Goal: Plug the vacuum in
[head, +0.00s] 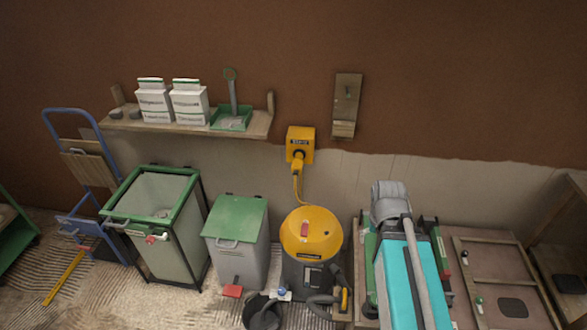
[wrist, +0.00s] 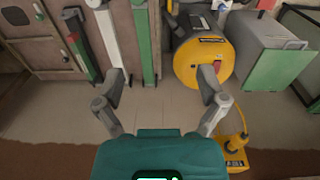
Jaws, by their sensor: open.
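The yellow vacuum (head: 311,235) with a dark lower body stands on the floor below the wall. A yellow socket box (head: 301,137) is fixed to the wall above it. A yellow plug (head: 297,164) sits at the box's lower front and appears to be in it; the exact fit is too small to tell. A yellow cord (head: 297,188) hangs from the plug to the vacuum. The wrist view shows the vacuum (wrist: 204,62) beyond the fingers and the box (wrist: 235,158) at lower right, partly hidden. My gripper (wrist: 160,84) is open and empty, apart from the plug and the vacuum.
A shelf (head: 185,127) with white boxes and a green tray is left of the socket box. A wall plate (head: 346,104) hangs to its right. A green-lidded bin (head: 237,222), a green-framed bin (head: 155,205) and a blue hand truck (head: 75,150) stand left. A wooden cabinet (head: 497,262) is right.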

